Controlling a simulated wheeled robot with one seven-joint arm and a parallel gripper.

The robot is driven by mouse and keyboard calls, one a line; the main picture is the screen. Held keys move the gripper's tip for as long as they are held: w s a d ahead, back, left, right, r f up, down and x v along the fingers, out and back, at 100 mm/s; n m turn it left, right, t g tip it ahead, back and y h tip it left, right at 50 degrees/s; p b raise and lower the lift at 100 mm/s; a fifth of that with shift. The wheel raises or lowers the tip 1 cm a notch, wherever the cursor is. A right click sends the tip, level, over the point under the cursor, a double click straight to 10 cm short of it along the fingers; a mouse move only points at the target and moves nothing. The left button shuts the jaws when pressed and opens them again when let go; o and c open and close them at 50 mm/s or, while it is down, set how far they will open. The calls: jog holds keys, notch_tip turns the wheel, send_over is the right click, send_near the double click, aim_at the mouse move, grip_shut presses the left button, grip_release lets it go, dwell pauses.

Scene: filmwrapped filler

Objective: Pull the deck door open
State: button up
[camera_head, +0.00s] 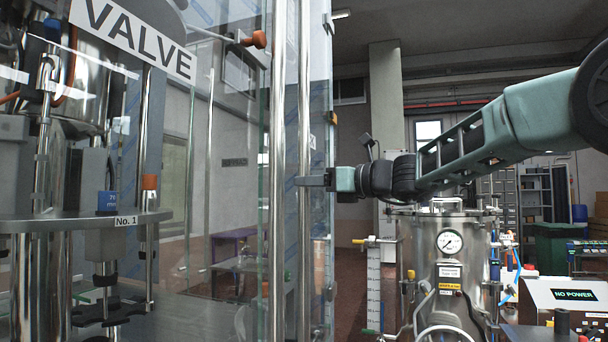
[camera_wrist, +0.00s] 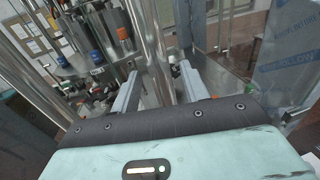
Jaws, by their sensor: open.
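The deck door is a tall clear glass panel (camera_head: 317,100) with blue printed film, left of centre in the head view; the film also shows at the right of the wrist view (camera_wrist: 282,55). Two upright steel bars stand at its edge; the right one (camera_head: 304,70) looks like its handle. My gripper (camera_head: 312,181) reaches in from the right at mid-height of this bar. In the wrist view my gripper (camera_wrist: 160,76) is open, with a steel bar (camera_wrist: 153,45) running between its fingers. I cannot tell whether the fingers touch the bar. How far the door stands open is unclear.
Behind the glass stands a filling machine with a round deck (camera_head: 75,221) and a VALVE sign (camera_head: 135,35). A steel pressure tank (camera_head: 452,270) with a gauge stands below my arm. A NO POWER panel (camera_head: 573,295) is at the lower right.

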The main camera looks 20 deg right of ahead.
jog(key=shift+x, duration=1.25)
grip_shut()
jog(key=shift+d+p, duration=0.1)
jog(key=shift+p, duration=0.2)
